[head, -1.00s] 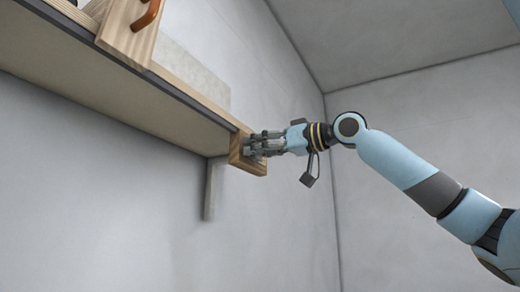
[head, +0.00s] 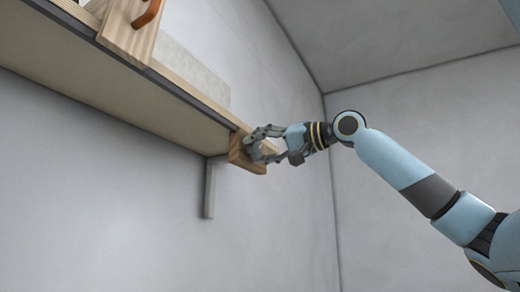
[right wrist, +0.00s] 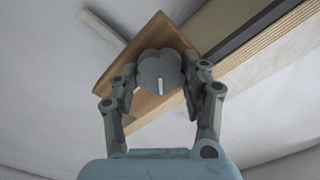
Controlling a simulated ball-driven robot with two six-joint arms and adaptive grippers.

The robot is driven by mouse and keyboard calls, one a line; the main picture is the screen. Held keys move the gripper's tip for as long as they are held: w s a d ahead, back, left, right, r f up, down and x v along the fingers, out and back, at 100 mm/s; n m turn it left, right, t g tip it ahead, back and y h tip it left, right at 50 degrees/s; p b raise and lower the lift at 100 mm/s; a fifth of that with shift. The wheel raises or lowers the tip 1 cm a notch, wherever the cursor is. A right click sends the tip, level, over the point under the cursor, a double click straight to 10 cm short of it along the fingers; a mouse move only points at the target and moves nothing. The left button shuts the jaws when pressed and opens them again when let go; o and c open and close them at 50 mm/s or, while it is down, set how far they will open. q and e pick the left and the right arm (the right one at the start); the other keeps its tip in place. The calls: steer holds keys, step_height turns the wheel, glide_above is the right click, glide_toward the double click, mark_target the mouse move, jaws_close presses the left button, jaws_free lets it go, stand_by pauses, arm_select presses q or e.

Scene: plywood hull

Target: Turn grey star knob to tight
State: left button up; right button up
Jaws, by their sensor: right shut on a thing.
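The grey star knob (right wrist: 160,72) sits on a wooden block (right wrist: 118,78), with a pale line on its lobed face. In the head view the wooden block (head: 240,152) is at the right end of the shelf, and the knob (head: 257,151) is partly hidden by the fingers. My right gripper (head: 262,147) is shut on the knob. In the right wrist view its fingers (right wrist: 158,88) touch the knob from both sides. The pale line is close to upright in that view. I see no tight mark. My left gripper is not in view.
The shelf (head: 120,95) runs from upper left to the block, with a bracket (head: 209,188) below it on the wall. A wooden panel with an orange handle (head: 147,13) stands on the shelf. Free room lies below and right of the block.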

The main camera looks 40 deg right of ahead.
steer(key=m, duration=0.4)
steer(key=shift+d+m, duration=0.1)
steer(key=shift+m, duration=0.2)
steer(key=m+b, duration=0.1)
steer(key=m, duration=0.3)
steer(key=shift+f+m, duration=0.1)
steer(key=shift+m, duration=0.2)
steer(key=o, duration=0.8)
